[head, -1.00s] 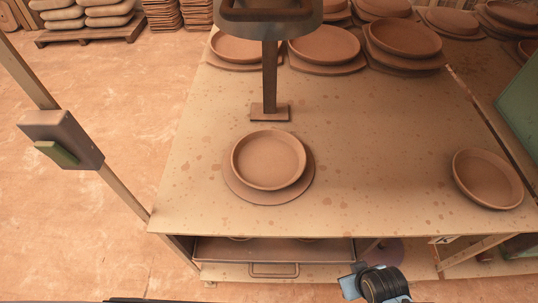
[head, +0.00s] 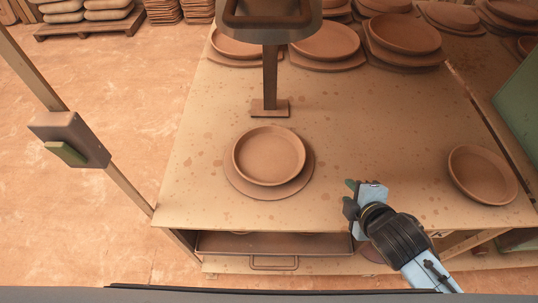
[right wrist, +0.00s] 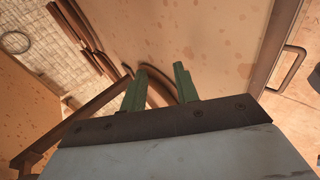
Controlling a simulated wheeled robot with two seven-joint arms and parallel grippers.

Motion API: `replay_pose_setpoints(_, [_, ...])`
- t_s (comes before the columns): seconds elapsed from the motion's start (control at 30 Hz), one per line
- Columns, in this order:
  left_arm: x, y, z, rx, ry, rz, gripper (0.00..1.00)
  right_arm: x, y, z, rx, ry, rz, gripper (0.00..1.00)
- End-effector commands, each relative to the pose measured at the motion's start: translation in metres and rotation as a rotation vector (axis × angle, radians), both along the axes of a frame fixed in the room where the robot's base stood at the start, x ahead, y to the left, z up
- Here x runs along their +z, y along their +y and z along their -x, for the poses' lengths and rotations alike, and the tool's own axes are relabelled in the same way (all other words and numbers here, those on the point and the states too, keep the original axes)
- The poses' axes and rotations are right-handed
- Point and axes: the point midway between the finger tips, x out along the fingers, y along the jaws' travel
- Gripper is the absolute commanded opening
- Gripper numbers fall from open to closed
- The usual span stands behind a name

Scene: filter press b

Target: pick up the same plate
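A round brown clay plate (head: 269,154) with a raised rim sits on a flat round disc (head: 240,187) near the middle of the table. A second clay plate (head: 482,174) lies at the table's right side. My right gripper (head: 352,188) is over the table's front part, between the two plates and touching neither. In the right wrist view its two green fingers (right wrist: 158,76) stand apart with nothing held between them. A brown curved edge (right wrist: 164,93) shows behind the fingers; I cannot tell which plate it belongs to. My left gripper is not in view.
A press column with a foot (head: 270,108) stands behind the middle plate, under a large head (head: 268,20). Stacked plates (head: 402,36) line the table's back. A drawer with a handle (head: 273,264) is below the front edge. A post with a switch box (head: 70,140) stands left.

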Motion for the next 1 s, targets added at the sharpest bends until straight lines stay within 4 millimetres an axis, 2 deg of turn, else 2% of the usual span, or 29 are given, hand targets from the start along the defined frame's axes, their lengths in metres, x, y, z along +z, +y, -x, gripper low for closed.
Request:
replay_pose_setpoints(0.03, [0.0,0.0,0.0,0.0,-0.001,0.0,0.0,0.004,0.003,-0.014,0.147,-0.089,0.132,0.3])
replay_pose_setpoints(0.17, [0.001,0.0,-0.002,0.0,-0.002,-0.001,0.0,0.012,0.015,-0.037,0.518,-0.324,0.483,0.3])
replay_pose_setpoints(0.3, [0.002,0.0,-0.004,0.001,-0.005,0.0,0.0,0.014,0.021,-0.045,0.8,-0.517,0.776,0.3])
replay_pose_setpoints(0.4, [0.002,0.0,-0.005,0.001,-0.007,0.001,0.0,0.013,0.022,-0.046,0.921,-0.603,0.907,0.3])
replay_pose_setpoints(0.57, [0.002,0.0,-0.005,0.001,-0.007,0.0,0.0,0.01,0.026,-0.052,0.996,-0.662,0.993,0.3])
replay_pose_setpoints(0.8, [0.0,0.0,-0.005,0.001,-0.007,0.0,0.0,-0.006,0.049,-0.088,0.998,-0.666,0.996,0.3])
replay_pose_setpoints(1.0, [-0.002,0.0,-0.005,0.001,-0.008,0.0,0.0,-0.015,0.061,-0.108,0.998,-0.663,0.994,0.3])
